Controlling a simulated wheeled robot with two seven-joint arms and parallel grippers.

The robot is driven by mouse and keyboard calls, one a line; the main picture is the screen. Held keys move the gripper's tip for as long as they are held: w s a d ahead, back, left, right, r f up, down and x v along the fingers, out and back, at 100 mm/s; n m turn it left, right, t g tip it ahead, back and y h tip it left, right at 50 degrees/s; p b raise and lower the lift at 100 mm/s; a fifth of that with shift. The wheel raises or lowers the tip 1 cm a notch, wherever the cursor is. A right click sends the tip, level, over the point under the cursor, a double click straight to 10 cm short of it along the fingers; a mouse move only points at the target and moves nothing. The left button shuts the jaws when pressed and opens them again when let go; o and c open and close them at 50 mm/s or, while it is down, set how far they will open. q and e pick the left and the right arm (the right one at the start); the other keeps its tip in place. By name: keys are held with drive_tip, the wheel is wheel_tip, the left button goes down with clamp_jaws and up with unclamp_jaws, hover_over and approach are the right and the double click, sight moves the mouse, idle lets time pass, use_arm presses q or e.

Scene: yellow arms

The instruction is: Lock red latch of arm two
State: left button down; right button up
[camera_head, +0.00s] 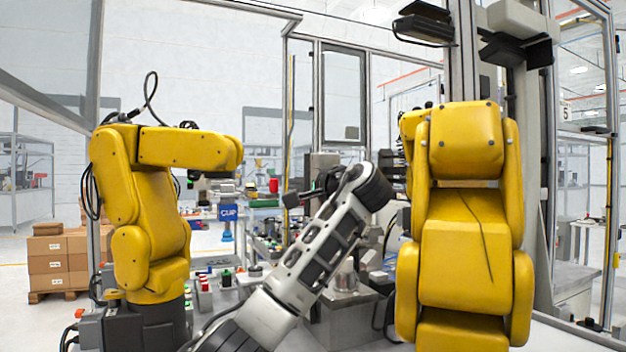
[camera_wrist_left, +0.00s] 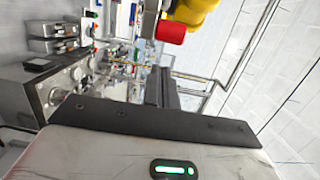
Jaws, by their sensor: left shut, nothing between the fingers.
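A red cylindrical piece (camera_head: 273,185) shows right of the left yellow arm's (camera_head: 165,200) tool end; I take it for the red latch but cannot be sure. A second yellow arm (camera_head: 465,225) stands at the right. My left gripper (camera_head: 291,200) points left in the head view, apart from and just right of the red piece. In the wrist view its dark fingers (camera_wrist_left: 162,86) are together and empty. My right gripper is out of view.
Metal posts and glass panels frame the cell. A workbench (camera_head: 225,285) with small red and green parts lies low behind my arm. Stacked cardboard boxes (camera_head: 57,262) stand at the far left. A grey machine (camera_head: 345,320) stands between the yellow arms.

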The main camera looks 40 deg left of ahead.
use_arm(q)
drive_tip(key=shift+s+d, duration=0.1)
drive_tip(key=shift+s, duration=1.45)
drive_tip(key=shift+f, duration=0.1)
